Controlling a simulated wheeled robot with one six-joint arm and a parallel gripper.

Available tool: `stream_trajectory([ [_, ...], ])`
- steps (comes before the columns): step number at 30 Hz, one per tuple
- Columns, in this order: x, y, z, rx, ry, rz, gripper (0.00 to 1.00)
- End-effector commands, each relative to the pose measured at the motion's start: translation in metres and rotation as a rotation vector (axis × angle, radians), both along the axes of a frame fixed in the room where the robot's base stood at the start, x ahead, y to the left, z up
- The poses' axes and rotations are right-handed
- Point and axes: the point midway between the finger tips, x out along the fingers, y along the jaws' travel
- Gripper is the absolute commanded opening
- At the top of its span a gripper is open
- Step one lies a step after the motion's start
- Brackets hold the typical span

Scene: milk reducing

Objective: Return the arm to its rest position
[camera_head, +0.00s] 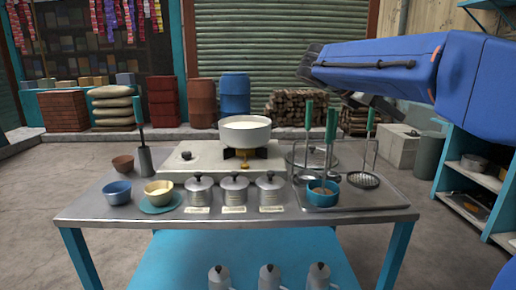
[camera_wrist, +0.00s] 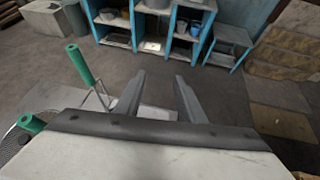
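My gripper (camera_wrist: 160,85) shows in the wrist view with its two grey fingers apart and nothing between them. It points out over the floor, toward a blue shelf. In the head view my blue arm reaches in from the right, raised well above the table; the fingers there are hard to make out. The metal-topped table (camera_head: 300,222) stands below with a white pot of milk (camera_head: 245,133) on a burner (camera_head: 243,156). Green-handled tools stand at the table's right side, and one green handle (camera_wrist: 79,64) shows left of my gripper in the wrist view.
On the table are three lidded canisters (camera_head: 234,190), a blue bowl (camera_head: 117,192), a yellow bowl (camera_head: 158,192) on a saucer and a teal bowl (camera_head: 323,193). A blue shelf (camera_head: 474,185) stands at the right. Open floor (camera_wrist: 225,95) lies below my fingers.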

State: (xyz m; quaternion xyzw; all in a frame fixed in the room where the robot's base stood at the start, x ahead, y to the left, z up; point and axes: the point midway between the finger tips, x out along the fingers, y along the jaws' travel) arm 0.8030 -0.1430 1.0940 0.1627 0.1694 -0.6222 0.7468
Motion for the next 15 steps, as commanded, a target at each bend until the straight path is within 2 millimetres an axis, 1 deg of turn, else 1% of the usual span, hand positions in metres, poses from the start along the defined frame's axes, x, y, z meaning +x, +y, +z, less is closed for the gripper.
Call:
stream_trajectory([
  [8, -0.034, -0.011, -0.032, 0.136, -0.109, -0.048, 0.36],
  [11, -0.052, -0.015, -0.049, 0.208, -0.167, -0.08, 0.36],
  [14, -0.077, -0.017, -0.073, 0.307, -0.245, -0.131, 0.36],
  [15, -0.089, -0.017, -0.085, 0.355, -0.283, -0.161, 0.36],
])
